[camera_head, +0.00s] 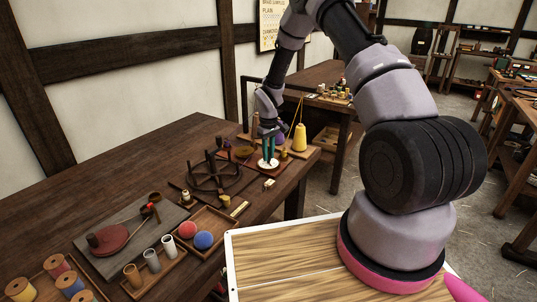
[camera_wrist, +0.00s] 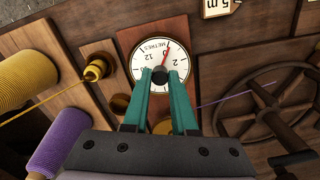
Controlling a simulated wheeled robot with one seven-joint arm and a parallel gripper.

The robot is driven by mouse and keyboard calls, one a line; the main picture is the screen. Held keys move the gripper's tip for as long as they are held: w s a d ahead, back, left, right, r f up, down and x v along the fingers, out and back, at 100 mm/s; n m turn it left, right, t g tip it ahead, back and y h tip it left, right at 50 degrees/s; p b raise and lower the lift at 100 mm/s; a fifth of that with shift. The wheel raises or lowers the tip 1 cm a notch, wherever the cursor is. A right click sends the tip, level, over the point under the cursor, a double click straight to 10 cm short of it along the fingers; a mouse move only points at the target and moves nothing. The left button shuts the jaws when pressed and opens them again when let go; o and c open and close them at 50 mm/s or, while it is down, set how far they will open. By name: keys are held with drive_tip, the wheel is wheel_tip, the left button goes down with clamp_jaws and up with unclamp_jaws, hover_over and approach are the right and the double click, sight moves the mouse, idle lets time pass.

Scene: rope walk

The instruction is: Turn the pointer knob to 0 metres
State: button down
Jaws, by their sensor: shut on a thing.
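The dial (camera_wrist: 137,67) is a round white face marked METRES on a reddish-brown board. Its small black pointer knob (camera_wrist: 160,75) sits at the centre. A thin red pointer (camera_wrist: 167,50) runs up and slightly right in the wrist view, close to a figure that looks like 0; exact alignment is too small to tell. My gripper (camera_wrist: 162,78) has teal fingers shut on the knob, one on each side, hiding the lower part of the face. In the head view my gripper (camera_head: 269,152) reaches down to the dial board (camera_head: 257,168) near the table's far end.
A dark spoked wheel (camera_wrist: 271,113) stands beside the dial. Yellow (camera_wrist: 25,75) and purple (camera_wrist: 60,140) thread spools are on the other side, with a brass piece (camera_wrist: 97,67) close by. The bench (camera_head: 130,165) also holds red and blue balls (camera_head: 203,240) in a tray.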

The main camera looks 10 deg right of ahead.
sight(269, 156)
drive_tip(key=shift+n, duration=0.4)
drive_tip(key=c, duration=0.7)
unclamp_jaws()
wheel_tip(269, 156, up, 11)
drive_tip(key=shift+f, duration=0.1)
